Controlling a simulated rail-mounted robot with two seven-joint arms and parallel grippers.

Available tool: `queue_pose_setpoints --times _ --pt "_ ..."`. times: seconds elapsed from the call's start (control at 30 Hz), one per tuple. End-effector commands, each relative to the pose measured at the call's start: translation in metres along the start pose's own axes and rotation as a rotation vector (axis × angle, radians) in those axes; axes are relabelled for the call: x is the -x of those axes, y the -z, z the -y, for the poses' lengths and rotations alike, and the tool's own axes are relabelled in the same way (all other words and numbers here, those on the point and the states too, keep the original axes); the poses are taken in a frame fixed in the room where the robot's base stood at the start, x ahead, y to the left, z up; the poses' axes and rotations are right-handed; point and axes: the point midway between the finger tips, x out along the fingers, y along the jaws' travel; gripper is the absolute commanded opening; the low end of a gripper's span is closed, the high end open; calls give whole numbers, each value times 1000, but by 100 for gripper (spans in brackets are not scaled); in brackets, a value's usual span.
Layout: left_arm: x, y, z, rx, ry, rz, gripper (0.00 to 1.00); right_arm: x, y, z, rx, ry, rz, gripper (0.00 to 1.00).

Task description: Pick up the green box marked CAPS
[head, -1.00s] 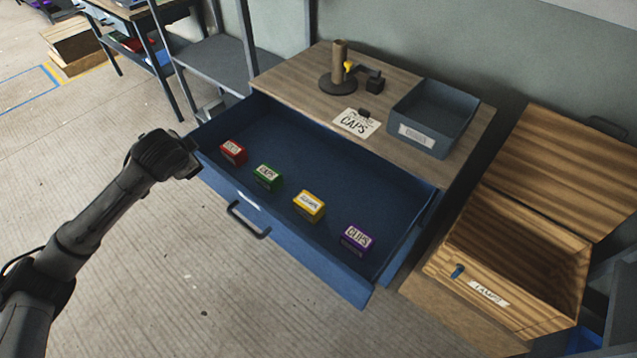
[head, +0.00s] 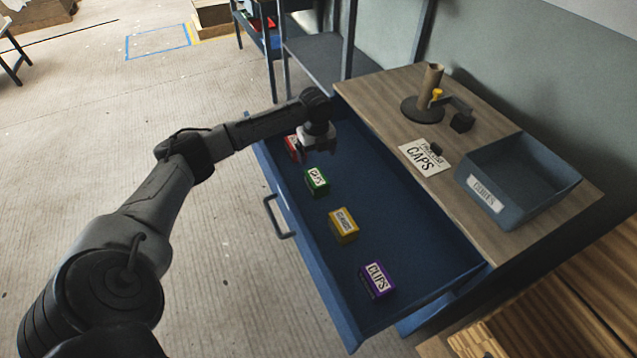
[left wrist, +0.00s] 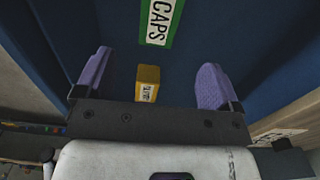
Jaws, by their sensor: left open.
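The green box (head: 316,182) with a white CAPS label lies in the open blue drawer (head: 395,185), between a red box (head: 291,148) and a yellow box (head: 343,225). In the left wrist view the green box (left wrist: 161,22) shows at the top edge, partly cut off, beyond the fingertips. My left gripper (head: 316,150) is over the drawer, just past the green box toward the red one, which it partly hides. In the left wrist view its two purple-grey fingers (left wrist: 152,78) are apart with nothing held. My right gripper is not in view.
A purple CLIPS box (head: 377,281) lies at the drawer's near end. On the bench top are a CAPS card (head: 425,157), a round stand with a tube (head: 424,105) and a blue bin (head: 515,180). A wooden crate (head: 560,310) is at lower right. The drawer walls stand around the boxes.

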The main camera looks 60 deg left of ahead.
Motion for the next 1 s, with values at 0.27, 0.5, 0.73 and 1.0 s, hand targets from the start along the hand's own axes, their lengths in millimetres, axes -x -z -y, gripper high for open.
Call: queue_pose_setpoints --times 0.27,0.5,0.73,1.0 --pt "-52 0 -1 -2 -3 0 88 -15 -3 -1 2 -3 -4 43" --pt "-74 0 0 -1 -1 0 88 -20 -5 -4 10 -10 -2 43" --pt "-81 0 0 -1 -1 1 88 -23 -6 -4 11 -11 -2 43" --pt "-113 0 0 -2 -3 0 88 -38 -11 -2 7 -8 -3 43"
